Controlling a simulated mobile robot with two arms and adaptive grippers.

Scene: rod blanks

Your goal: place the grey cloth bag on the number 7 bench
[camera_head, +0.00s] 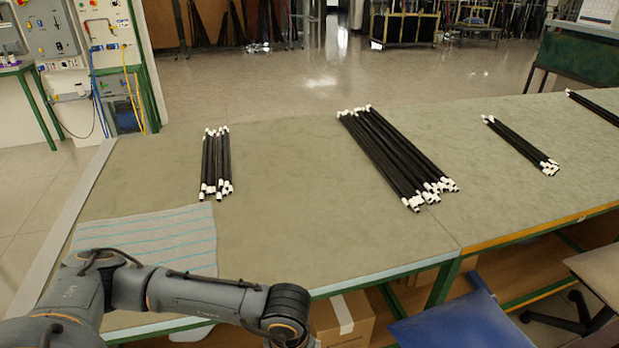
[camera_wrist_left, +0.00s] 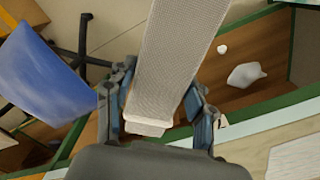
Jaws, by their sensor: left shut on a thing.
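The grey cloth bag (camera_wrist_left: 178,55) shows in the left wrist view as a long, light grey woven piece. It runs from between the fingers to the top edge of that view. My left gripper (camera_wrist_left: 160,92) is shut on it, one finger on each side. In the head view my left arm reaches over the front edge of the near bench (camera_head: 290,215); its gripper and the bag are out of that frame. A second bench (camera_head: 520,205) adjoins on the right. I cannot read a number 7 on either bench. My right gripper is not in view.
A striped cloth (camera_head: 150,240) lies at the near bench's left. Bundles of black rods with white ends lie on the benches: a small one (camera_head: 215,163), a large one (camera_head: 395,158) and others right. A blue chair (camera_head: 455,322) and a cardboard box (camera_head: 342,320) are below the front edge.

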